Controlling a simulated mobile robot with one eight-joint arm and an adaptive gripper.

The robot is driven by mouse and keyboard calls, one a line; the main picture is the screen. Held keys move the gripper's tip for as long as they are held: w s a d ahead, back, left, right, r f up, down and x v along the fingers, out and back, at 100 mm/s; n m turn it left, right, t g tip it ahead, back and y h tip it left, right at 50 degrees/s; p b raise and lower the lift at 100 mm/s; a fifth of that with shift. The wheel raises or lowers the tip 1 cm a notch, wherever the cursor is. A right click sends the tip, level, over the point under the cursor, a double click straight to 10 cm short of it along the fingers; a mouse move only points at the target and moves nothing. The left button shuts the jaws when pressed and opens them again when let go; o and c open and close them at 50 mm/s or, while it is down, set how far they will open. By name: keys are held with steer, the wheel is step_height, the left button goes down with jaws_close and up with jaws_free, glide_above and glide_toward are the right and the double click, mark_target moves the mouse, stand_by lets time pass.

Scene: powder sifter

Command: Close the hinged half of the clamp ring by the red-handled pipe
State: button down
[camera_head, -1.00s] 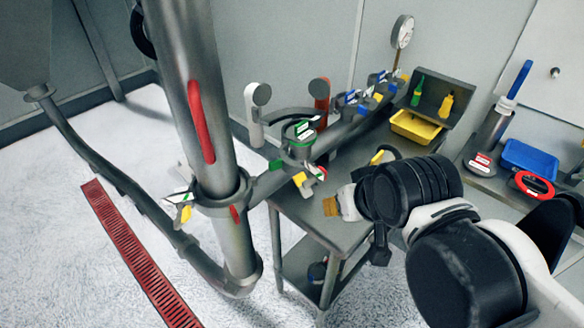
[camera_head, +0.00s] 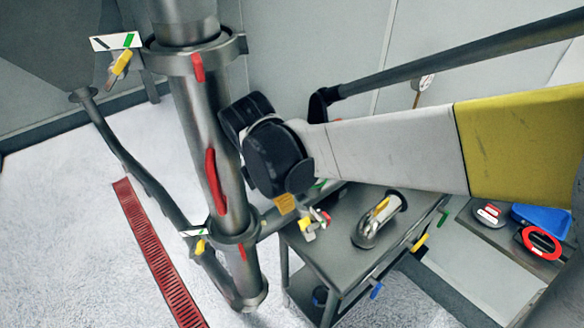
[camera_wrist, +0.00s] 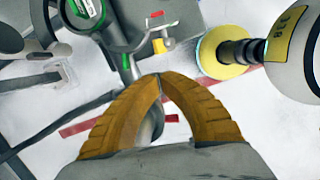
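The grey pipe with a red handle (camera_head: 213,180) stands upright left of centre. A lower clamp ring (camera_head: 232,238) is around it, with a yellow knob (camera_head: 200,247) on its left. Another clamp fitting with yellow and red-white parts (camera_head: 315,220) shows just right of my gripper (camera_head: 285,204). In the wrist view, a curved grey clamp piece (camera_wrist: 124,42) with a red tag and yellow knob (camera_wrist: 160,45) lies beyond my fingertips (camera_wrist: 160,78). The fingertips meet, with nothing visible held. I cannot tell how far the hinged half stands open. My wrist hides part of the side pipe.
An upper ring (camera_head: 195,55) with a labelled yellow knob is higher on the pipe. A steel table (camera_head: 345,265) with a pipe elbow (camera_head: 378,222) stands below my arm. A red floor grate (camera_head: 160,255) lies left. The white floor there is otherwise largely clear.

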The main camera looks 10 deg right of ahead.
mark_target(301, 211)
step_height(301, 211, down, 10)
steer(key=w+d+n+b, duration=0.1)
steer(key=b, duration=0.1)
steer(key=shift+d, duration=0.25)
steer(key=shift+d, duration=0.2)
stand_by(0.3)
steer(key=shift+d+n, duration=0.3)
steer(key=shift+d, duration=0.05)
steer(key=shift+d+b, duration=0.2)
steer(key=shift+b, duration=0.1)
